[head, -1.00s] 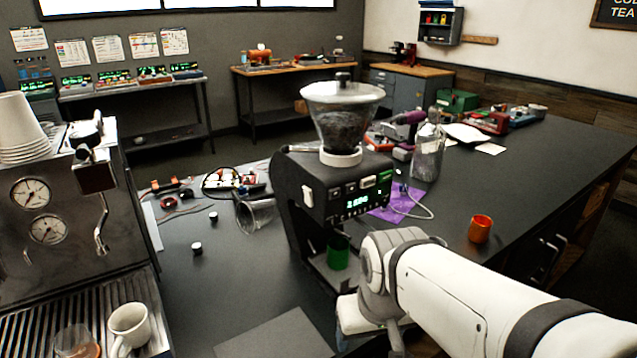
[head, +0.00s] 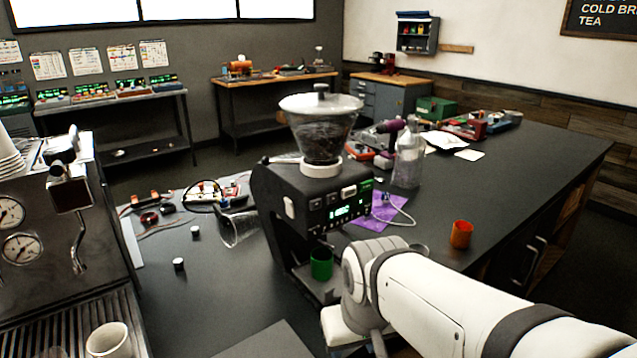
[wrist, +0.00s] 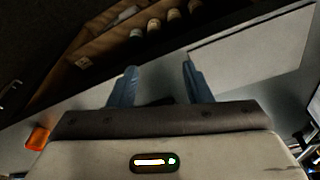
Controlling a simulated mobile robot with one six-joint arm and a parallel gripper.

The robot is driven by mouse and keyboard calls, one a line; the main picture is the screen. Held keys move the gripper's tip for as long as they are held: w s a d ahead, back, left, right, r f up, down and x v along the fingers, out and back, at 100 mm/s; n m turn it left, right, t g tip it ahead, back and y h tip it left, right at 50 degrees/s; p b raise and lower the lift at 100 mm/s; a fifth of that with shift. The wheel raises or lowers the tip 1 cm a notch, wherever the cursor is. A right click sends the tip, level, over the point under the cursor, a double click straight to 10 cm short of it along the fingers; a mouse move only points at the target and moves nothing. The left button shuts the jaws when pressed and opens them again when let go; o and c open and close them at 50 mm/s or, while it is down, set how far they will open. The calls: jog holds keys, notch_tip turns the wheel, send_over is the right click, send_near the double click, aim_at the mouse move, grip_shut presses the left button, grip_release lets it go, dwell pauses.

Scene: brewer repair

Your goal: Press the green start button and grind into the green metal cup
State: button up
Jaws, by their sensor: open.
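The black coffee grinder (head: 268,212) stands on the dark counter, with a clear hopper (head: 321,130) of dark beans on top. Its front panel has a lit green display (head: 345,212) and several small buttons; I cannot make out which is the green start button. The green metal cup (head: 321,264) stands upright under the grinder's outlet, and its inside is hidden. My arm's wrist is just right of the cup, in front of the grinder's base. In the wrist view my gripper (wrist: 158,82) is open, its two bluish fingers apart with nothing seen between them.
An orange cup (head: 461,234) stands on the counter to the right, and a glass bottle (head: 408,160) behind the grinder. The espresso machine (head: 50,240) with a white mug (head: 108,341) fills the left.

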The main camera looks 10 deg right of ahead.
grip_shut()
dwell(1.3)
